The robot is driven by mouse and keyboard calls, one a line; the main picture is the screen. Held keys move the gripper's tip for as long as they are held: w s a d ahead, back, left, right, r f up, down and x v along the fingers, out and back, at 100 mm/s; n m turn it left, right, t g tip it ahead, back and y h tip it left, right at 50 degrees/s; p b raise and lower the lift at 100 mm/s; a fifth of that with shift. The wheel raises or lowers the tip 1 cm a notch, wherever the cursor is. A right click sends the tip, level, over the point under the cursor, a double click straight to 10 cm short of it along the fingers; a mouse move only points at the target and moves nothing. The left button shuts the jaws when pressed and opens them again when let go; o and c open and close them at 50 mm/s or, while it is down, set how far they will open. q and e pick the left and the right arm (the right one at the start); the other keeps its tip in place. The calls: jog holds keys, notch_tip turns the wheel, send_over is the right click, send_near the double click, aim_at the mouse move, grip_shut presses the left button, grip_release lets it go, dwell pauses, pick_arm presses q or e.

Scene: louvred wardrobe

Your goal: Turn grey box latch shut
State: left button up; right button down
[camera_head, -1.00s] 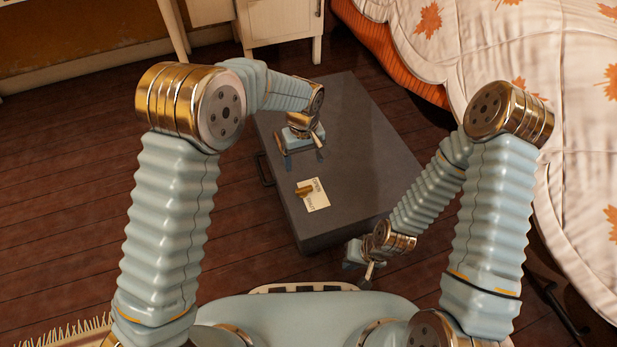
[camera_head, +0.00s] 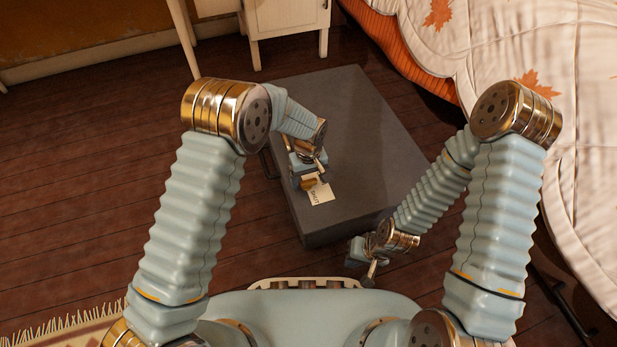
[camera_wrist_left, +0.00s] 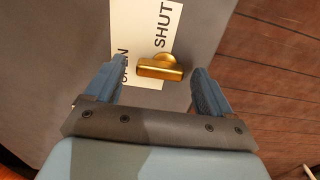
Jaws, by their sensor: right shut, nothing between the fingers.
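The grey box (camera_head: 365,150) lies on the floor in front of me. A white label (camera_head: 321,194) on its lid reads OPEN and SHUT; both words show in the wrist view, OPEN partly hidden by a finger. The brass latch (camera_wrist_left: 161,68) is a short bar on a round post on this label, lying crosswise in the wrist view. My left gripper (camera_head: 308,183) is over the latch, open, with one finger on each side of the bar and visible gaps to both. My right gripper (camera_head: 356,252) is shut and empty, low by the box's near right corner.
A bed with a leaf-patterned quilt (camera_head: 490,45) stands at the right. A cream cabinet (camera_head: 287,20) stands behind the box. The wooden floor (camera_head: 90,160) is clear at the left. A fringed rug (camera_head: 70,330) lies at the lower left.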

pick_arm(q)
jog(key=c, duration=1)
jog(key=m, duration=0.4)
jog(key=shift+s+m+b, duration=0.1)
jog(key=shift+m+b, duration=0.25)
jog(key=shift+m, duration=0.05)
jog(key=m, duration=0.4)
jog(key=shift+s+m, duration=0.1)
jog(key=shift+m, duration=0.2)
jog(key=m, duration=0.4)
jog(key=shift+a+m, duration=0.1)
jog(key=shift+m, duration=0.2)
jog(key=shift+s+m, duration=0.1)
jog(key=shift+m, duration=1.8)
